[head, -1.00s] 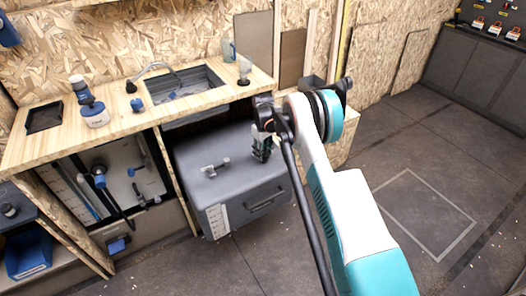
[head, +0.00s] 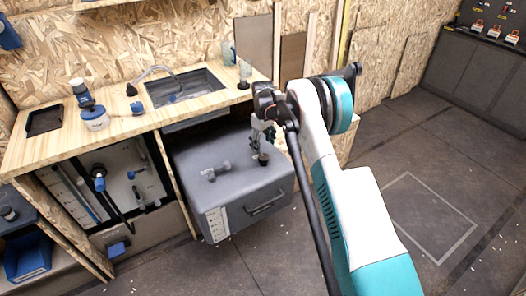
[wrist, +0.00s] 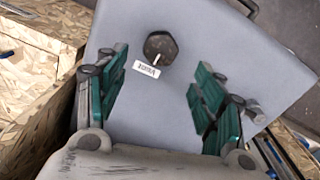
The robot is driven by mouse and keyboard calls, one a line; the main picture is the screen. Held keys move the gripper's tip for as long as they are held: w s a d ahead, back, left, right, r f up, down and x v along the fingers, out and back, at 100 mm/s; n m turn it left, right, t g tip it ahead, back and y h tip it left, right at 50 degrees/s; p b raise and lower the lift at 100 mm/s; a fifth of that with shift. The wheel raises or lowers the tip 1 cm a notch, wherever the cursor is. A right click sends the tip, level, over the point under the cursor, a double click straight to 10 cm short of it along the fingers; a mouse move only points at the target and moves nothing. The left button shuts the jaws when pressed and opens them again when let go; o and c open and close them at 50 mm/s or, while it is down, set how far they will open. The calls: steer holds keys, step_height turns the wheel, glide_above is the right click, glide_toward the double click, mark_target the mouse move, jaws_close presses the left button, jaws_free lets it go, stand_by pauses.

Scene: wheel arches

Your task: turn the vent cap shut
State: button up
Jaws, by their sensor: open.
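The vent cap (wrist: 160,46) is a small dark, many-sided knob on the top of the grey tank, with a white label beside it in the wrist view. I cannot tell the exact height gap.
A wooden counter (head: 140,130) with a sink (head: 185,88) stands behind and to the left. The floor to the right is clear.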

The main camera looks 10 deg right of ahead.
step_height(320, 180, up, 5)
steer(key=shift+r, duration=0.1)
stand_by(0.6)
